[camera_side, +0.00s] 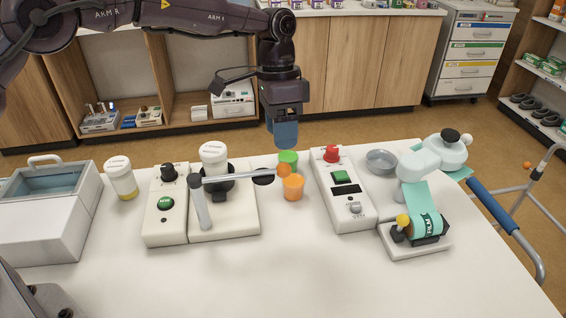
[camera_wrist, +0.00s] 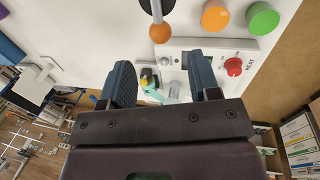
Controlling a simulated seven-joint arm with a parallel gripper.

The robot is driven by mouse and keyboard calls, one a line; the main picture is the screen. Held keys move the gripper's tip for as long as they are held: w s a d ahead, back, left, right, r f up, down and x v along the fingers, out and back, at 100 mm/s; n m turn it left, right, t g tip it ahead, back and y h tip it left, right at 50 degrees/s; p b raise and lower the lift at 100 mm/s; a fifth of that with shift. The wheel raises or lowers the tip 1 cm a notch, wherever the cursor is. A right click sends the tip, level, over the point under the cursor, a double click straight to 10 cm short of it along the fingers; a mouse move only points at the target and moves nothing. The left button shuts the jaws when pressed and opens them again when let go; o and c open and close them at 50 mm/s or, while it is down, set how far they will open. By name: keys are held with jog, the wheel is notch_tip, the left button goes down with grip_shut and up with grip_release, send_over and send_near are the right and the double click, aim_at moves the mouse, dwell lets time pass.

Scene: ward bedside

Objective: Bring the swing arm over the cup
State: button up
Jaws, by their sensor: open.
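The swing arm (camera_side: 228,180) is a grey bar reaching right from a grey post on a white base. It bears a black disc and ends in an orange ball knob (camera_side: 283,170), also in the wrist view (camera_wrist: 160,33). An orange cup (camera_side: 293,188) and a green cup (camera_side: 288,158) stand just right of the arm's end. In the wrist view the orange cup (camera_wrist: 215,17) and green cup (camera_wrist: 262,18) are apart from the knob. My gripper (camera_side: 286,138) is open and empty, above and behind the knob and cups; its fingers also show in the wrist view (camera_wrist: 161,85).
A white box with a red knob (camera_side: 331,154) stands right of the cups. A control box with a green button (camera_side: 166,204) is to the left. A metal bowl (camera_side: 381,161) and film dispenser (camera_side: 415,235) are farther right. The table front (camera_side: 300,275) is clear.

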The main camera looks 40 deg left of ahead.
aim_at(283, 164)
jog(key=f, duration=0.4)
jog(key=d+f, duration=0.1)
jog(key=f, duration=0.2)
jog(key=shift+s, duration=0.4)
grip_shut()
jog(key=shift+r, duration=0.1)
